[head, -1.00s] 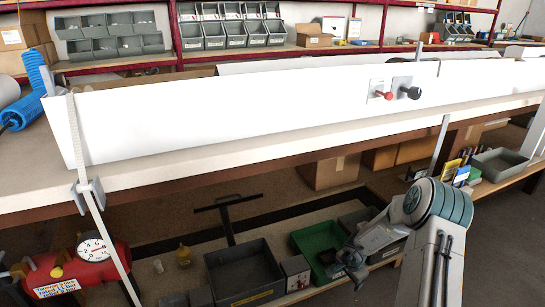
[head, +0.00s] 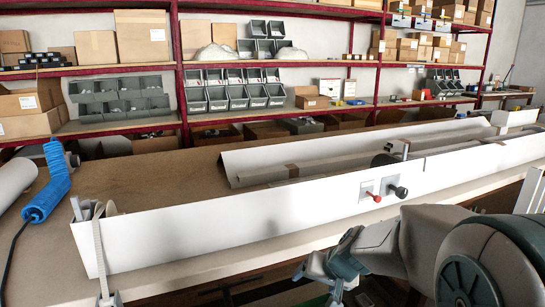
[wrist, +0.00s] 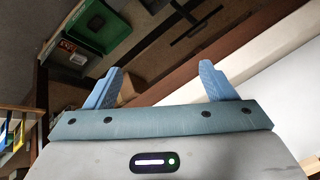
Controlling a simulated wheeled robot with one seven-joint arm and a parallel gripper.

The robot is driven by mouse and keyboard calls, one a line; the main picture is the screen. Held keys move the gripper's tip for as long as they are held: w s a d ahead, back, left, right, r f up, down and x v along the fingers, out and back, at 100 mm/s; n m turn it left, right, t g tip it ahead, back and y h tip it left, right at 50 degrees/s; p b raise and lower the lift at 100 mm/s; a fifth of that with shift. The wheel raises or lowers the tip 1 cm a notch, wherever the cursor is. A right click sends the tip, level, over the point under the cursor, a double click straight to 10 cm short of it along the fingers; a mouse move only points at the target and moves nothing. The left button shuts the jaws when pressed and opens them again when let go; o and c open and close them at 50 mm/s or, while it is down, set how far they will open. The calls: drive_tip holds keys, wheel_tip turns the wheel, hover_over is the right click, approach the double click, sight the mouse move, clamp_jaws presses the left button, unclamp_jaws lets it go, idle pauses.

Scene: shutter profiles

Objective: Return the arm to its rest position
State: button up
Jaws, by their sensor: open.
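My arm (head: 395,245) reaches in from the lower right of the head view, in front of the workbench. My gripper (head: 318,284) hangs at its left end, below the bench's front edge. In the wrist view, my gripper (wrist: 160,86) has its two blue-grey fingers wide apart with nothing between them. It is open and empty. The fingertips are small and partly dark in the head view.
A long white shutter profile (head: 230,235) lies on the workbench (head: 165,276), with red and black knobs on its front. Red shelving (head: 180,75) with grey bins stands behind. Below the bench, a green crate (wrist: 97,27) shows in the wrist view.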

drive_tip(key=s+d+r+n+g+h+p, duration=0.1)
drive_tip(key=s+d+r+p, duration=0.1)
drive_tip(key=s+r+p, duration=0.2)
drive_tip(key=s+d+r+g+h+p, duration=0.1)
drive_tip(key=s+r+p, duration=0.4)
drive_tip(key=s+r, duration=0.5)
drive_tip(key=s+d+h, duration=0.1)
drive_tip(key=s, duration=0.4)
drive_tip(key=shift+s+n+g, duration=0.15)
drive_tip(key=shift+n+g, duration=0.25)
